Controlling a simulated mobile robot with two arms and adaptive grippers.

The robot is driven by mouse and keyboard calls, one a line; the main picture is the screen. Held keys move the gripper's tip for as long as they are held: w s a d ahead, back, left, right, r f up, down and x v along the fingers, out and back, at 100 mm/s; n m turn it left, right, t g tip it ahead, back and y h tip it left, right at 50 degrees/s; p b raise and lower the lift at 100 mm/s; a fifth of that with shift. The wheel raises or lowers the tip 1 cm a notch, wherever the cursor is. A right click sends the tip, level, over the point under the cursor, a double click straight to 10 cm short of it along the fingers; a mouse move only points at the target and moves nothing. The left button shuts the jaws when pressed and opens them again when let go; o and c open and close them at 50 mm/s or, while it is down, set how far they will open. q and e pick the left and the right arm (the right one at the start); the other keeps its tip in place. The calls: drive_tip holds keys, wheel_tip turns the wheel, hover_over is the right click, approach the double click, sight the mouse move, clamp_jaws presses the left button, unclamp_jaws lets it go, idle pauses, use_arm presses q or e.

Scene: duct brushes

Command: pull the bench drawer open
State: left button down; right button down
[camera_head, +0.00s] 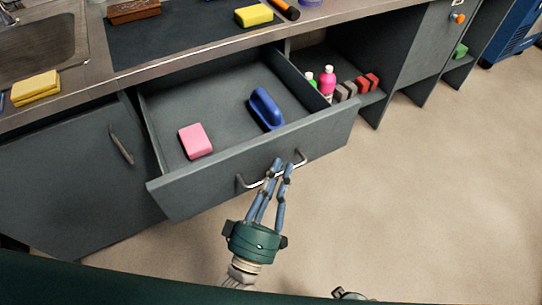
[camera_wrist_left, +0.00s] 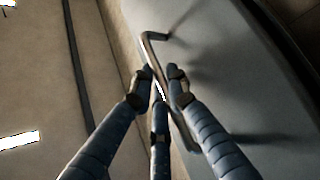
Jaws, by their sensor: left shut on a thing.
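The bench drawer (camera_head: 250,168) stands pulled well out from the bench, with its inside in plain sight. In the left wrist view the fingers (camera_wrist_left: 162,80) close around the handle bar (camera_wrist_left: 153,37). My right gripper cannot be made out; only a small bit of hardware shows at the bottom edge of the head view.
A cupboard door (camera_head: 75,175) is at left. Yellow sponges (camera_head: 254,15) lie on the bench top (camera_head: 200,45). The floor (camera_head: 430,200) at right is clear.

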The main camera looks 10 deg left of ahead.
use_arm(q)
drive_tip(key=shift+s+d+f, duration=0.1)
drive_tip(key=shift+s+d, duration=0.05)
drive_tip(key=shift+s, duration=0.15)
drive_tip(key=c, duration=1.9)
unclamp_jaws()
drive_tip(key=shift+c, duration=0.2)
drive_tip(key=v, duration=1.2)
